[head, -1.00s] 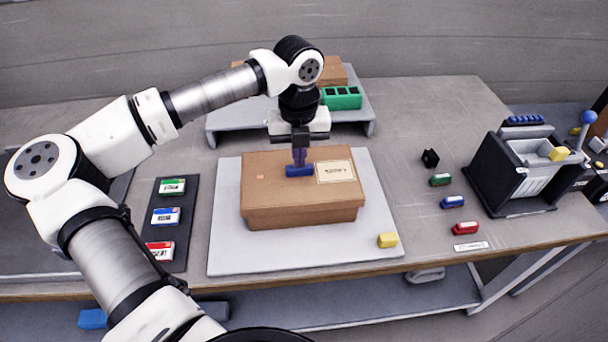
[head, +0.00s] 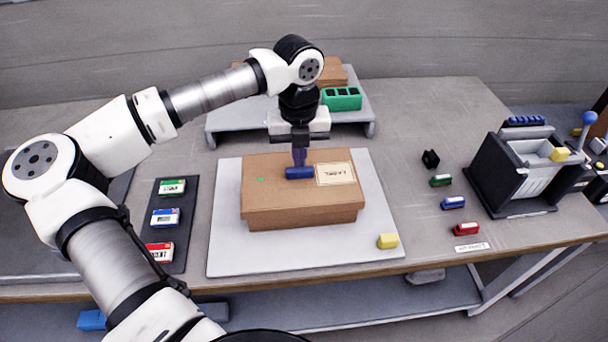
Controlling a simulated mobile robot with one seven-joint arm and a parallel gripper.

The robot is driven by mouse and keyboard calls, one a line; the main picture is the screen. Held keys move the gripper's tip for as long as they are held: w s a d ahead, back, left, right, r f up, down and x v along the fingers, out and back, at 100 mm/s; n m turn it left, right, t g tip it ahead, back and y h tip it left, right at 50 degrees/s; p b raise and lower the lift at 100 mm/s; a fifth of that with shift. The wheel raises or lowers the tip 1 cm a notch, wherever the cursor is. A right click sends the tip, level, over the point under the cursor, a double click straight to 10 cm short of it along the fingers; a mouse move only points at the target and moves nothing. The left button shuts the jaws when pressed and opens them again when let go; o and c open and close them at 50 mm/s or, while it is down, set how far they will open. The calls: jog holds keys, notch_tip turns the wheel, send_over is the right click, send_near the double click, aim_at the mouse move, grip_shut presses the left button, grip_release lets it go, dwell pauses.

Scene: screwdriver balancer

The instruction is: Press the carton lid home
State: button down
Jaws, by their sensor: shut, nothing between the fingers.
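The brown cardboard carton (head: 303,218) sits on a pale grey mat in the middle of the table. Its flat lid (head: 275,195) covers the top, with a cream label (head: 336,174) at the right and a small green mark (head: 261,180) at the left. A blue block (head: 299,173) lies on the lid near its centre. My gripper (head: 299,164) points straight down over the lid and is shut, its fingertips at the top of the blue block with nothing between them. The lid looks level; its far side is partly hidden by my gripper.
The mat (head: 230,250) has a yellow block (head: 388,241) at its front right. A raised grey shelf with a green holder (head: 342,98) stands behind. A dark tray (head: 185,250) with cartridges is left.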

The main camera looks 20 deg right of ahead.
jog(key=shift+r+p, duration=0.85)
jog(key=shift+r, duration=1.35)
